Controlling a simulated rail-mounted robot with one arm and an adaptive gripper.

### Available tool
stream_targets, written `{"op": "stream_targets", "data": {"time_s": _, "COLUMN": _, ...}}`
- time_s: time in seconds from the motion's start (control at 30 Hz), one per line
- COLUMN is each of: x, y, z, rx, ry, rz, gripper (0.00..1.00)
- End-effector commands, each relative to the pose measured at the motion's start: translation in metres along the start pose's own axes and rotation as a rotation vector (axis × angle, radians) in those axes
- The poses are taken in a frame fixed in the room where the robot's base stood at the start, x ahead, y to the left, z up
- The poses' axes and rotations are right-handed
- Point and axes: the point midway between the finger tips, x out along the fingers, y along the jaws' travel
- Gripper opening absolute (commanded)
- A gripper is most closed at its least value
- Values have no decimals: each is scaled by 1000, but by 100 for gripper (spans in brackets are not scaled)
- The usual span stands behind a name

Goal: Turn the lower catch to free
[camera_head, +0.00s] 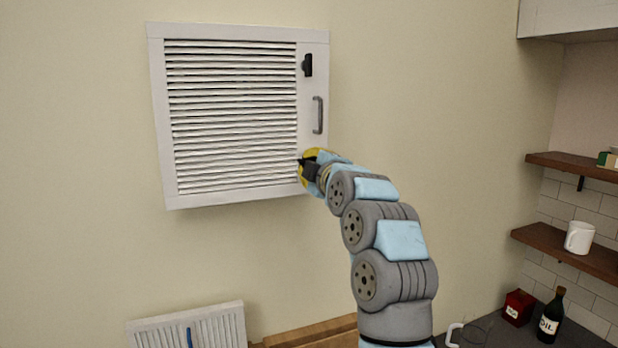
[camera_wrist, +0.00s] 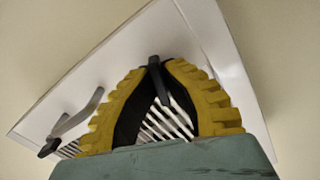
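A white louvred door (camera_head: 312,90) is on the wall, with a grey handle (camera_head: 318,115) and a black upper catch (camera_head: 308,64) standing upright above it. My gripper (camera_head: 304,165) is at the door's lower right and covers the lower catch in the head view. In the wrist view, the dark lower catch (camera_wrist: 156,78) stands between the tips of my gripper's yellow, black-lined fingers (camera_wrist: 155,68). The tips are close together and look shut on it. How far the catch is turned is hard to tell. The handle (camera_wrist: 82,112) and upper catch (camera_wrist: 49,147) show at the left there.
Wooden shelves (camera_head: 570,250) with a white mug (camera_head: 579,237) are at the right. Below are a dark bottle (camera_head: 551,315) and a red box (camera_head: 518,307) on a counter. A white slatted piece (camera_head: 215,328) stands at the lower left. The wall beside the door is bare.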

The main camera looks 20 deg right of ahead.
Motion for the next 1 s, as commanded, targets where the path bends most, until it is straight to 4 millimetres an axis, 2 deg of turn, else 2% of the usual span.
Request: {"op": "stream_targets", "data": {"time_s": 1.0, "x": 1, "y": -4, "z": 1, "rx": 936, "ry": -3, "rz": -3, "gripper": 0}}
